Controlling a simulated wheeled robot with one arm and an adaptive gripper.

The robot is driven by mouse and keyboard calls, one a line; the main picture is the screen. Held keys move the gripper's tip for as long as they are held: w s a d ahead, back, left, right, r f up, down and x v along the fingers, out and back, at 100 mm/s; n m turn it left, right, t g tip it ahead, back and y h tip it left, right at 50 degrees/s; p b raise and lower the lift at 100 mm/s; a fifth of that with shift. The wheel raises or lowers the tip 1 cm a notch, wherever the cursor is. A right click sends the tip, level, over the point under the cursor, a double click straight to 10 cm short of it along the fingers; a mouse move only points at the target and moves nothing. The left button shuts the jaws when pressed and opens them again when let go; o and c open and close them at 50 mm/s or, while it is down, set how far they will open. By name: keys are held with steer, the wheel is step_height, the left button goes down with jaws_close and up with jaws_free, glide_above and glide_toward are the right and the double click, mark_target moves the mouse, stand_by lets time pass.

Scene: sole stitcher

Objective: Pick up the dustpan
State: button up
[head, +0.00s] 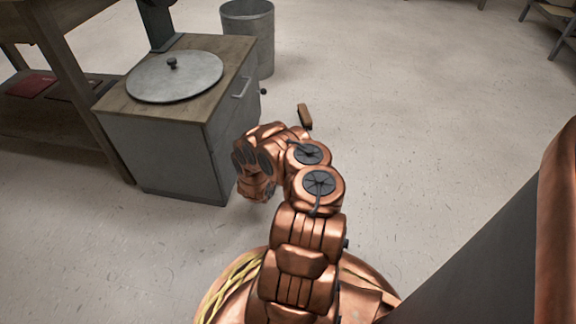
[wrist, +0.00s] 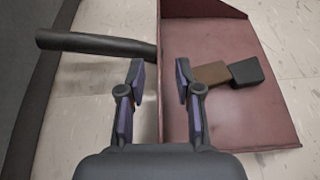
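The dustpan has a dark red pan (wrist: 215,35) with raised edges, lying on the floor in the wrist view. Its dark rod-like handle (wrist: 95,43) extends to the left. My gripper (wrist: 160,76) is open, with its two fingers apart and nothing clearly held between them. The left fingertip is near the handle's pan end, and the right finger overlaps the pan's left side in the picture. I cannot tell the height of the fingers above it.
A small brown and black block-like piece (wrist: 228,73) lies over the pan. A grey cabinet (head: 165,155) with a round metal lid (head: 175,78) stands left of my arm. A metal bin (head: 250,30) is behind it. A brown piece (head: 305,117) shows beyond my arm.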

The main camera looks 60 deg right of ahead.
steer(key=shift+w+d+f, duration=0.1)
steer(key=shift+d+f, duration=0.15)
steer(key=shift+d, duration=0.2)
steer(key=shift+c, duration=0.2)
jaws_close()
